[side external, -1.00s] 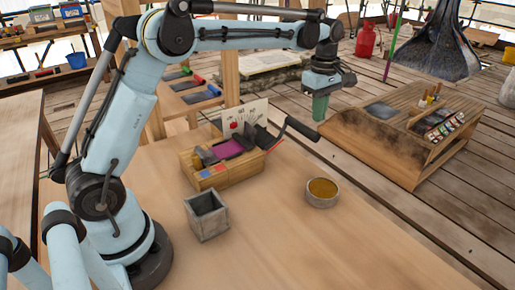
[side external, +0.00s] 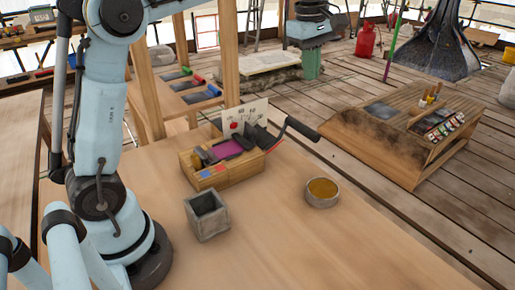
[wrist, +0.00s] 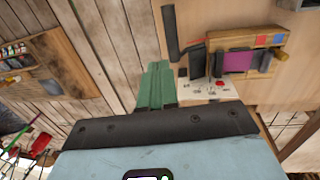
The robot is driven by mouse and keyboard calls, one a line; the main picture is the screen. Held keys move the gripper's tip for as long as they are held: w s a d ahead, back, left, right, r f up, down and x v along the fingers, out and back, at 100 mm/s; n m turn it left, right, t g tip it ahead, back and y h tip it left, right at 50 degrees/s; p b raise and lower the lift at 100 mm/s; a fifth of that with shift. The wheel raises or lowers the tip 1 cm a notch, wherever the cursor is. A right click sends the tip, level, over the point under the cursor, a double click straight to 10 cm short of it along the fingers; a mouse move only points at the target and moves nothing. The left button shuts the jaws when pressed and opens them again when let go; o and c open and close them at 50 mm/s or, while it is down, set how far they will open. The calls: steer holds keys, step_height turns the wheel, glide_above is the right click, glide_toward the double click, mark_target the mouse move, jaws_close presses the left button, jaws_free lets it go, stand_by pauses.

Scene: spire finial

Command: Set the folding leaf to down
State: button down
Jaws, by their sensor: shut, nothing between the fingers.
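My gripper (side external: 311,66) has green fingers, which are shut and empty, and hangs in the air beyond and above the wooden box. The fingers also show in the wrist view (wrist: 156,85). The wooden box (side external: 222,174) sits on the table, with a purple pad, dark blocks and a black-handled lever (side external: 301,128) angled up at its right. An upright white card (side external: 246,112) with small pictures stands at its back. The box also shows in the wrist view (wrist: 284,52). I cannot tell for certain which part is the folding leaf.
A grey square cup (side external: 207,219) and a round bowl of amber stuff (side external: 322,192) stand on the table (side external: 270,240). A slanted wooden stand (side external: 376,143) is at the right, beyond the table edge. The table front is clear.

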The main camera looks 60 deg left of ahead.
mark_target(304, 125)
steer(key=s+r+t, duration=0.1)
steer(key=s+r, duration=0.1)
steer(key=s, duration=0.2)
steer(key=x, duration=1.4)
steer(key=shift+w+f, duration=0.1)
steer(key=shift+f, duration=0.05)
steer(key=shift+w, duration=0.1)
steer(key=shift+w+f+g, duration=0.55)
steer(key=shift+w+g, duration=0.05)
steer(key=shift+w, duration=0.05)
steer(key=shift+w+f, duration=0.6)
steer(key=shift+f, duration=0.25)
steer(key=shift+w+f, duration=0.65)
steer(key=shift+f, duration=0.15)
steer(key=shift+w+r, duration=0.1)
